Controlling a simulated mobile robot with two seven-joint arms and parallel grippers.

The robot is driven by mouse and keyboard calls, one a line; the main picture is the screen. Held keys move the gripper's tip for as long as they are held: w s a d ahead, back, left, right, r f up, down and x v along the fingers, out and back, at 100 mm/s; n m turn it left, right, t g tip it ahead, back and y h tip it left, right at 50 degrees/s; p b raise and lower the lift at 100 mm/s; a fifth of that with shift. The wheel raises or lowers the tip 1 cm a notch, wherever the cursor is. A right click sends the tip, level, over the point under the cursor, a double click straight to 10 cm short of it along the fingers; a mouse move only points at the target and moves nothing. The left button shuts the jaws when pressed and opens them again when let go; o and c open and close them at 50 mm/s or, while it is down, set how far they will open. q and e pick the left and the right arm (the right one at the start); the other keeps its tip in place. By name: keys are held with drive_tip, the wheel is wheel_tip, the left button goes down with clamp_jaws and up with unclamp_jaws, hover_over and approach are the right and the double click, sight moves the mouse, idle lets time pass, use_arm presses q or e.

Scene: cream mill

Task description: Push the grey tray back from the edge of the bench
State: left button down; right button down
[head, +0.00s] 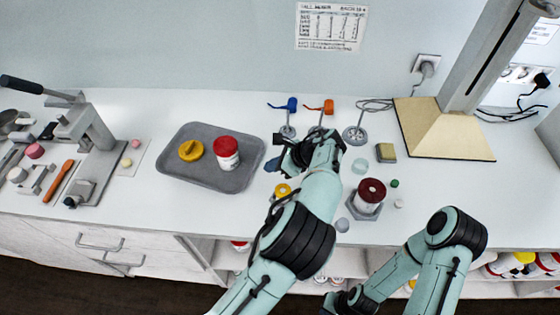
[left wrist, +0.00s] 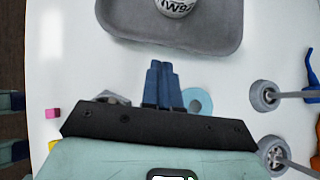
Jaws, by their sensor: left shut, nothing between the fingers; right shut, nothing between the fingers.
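The grey tray (head: 174,173) lies flat on the white bench, with a strip of bare bench between it and the front edge. On it are a yellow lid (head: 191,151) and a white jar with a red lid (head: 226,153). My left gripper (head: 272,164) is shut and empty, just right of the tray. In the left wrist view its blue fingertips (left wrist: 161,66) point at the tray's near rim (left wrist: 175,45), with a small gap apparent. My right gripper (head: 338,302) is low at the bottom edge, in front of the bench; its fingertips are hidden.
A lever press (head: 95,140) stands left of the tray. Blue- and orange-handled tools (head: 288,131) are behind my left gripper. A dark-red-topped jar (head: 370,192) and small items lie to the right. A column on a beige base (head: 440,135) stands at the back right. Bench behind the tray is clear.

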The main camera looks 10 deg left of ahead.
sight(243, 169)
use_arm(q)
drive_tip(key=shift+x, duration=2.35)
drive_tip(key=shift+w, duration=0.1)
drive_tip(key=a, duration=0.3)
drive_tip(key=shift+w+r, duration=0.1)
drive_tip(key=shift+w, duration=0.2)
drive_tip(key=shift+w+a, duration=0.1)
drive_tip(key=shift+a, duration=0.1)
drive_tip(key=shift+d, duration=0.1)
